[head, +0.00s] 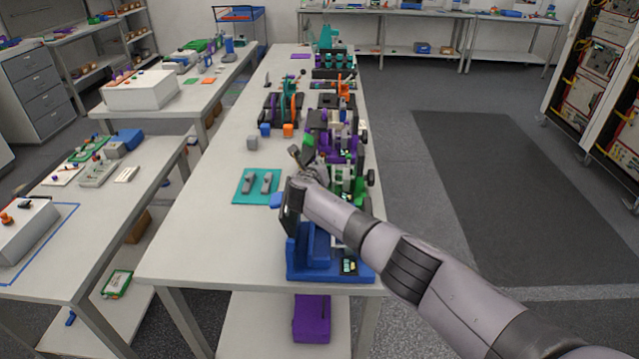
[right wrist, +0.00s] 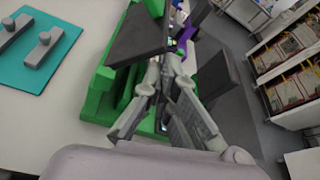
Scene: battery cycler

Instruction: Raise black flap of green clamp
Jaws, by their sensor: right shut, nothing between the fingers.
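The green clamp (right wrist: 100,98) fills the left middle of the right wrist view. Its black flap (right wrist: 140,38) is a dark plate slanting above the green body. My right gripper (right wrist: 166,62) is shut and empty, with its fingertips right beside the flap; I cannot tell whether they touch it. In the head view my right gripper (head: 297,155) is at the left side of the row of clamps, and green parts of the clamp (head: 358,187) show behind my forearm. The flap is not clear in that view. My left gripper is not in view.
A teal mat (head: 238,197) with two grey pieces lies left of my right gripper. A blue fixture (head: 300,268) stands at the table's near end, below my arm. Purple and black fixtures (head: 318,122) stand just beyond. The table's left side is mostly free.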

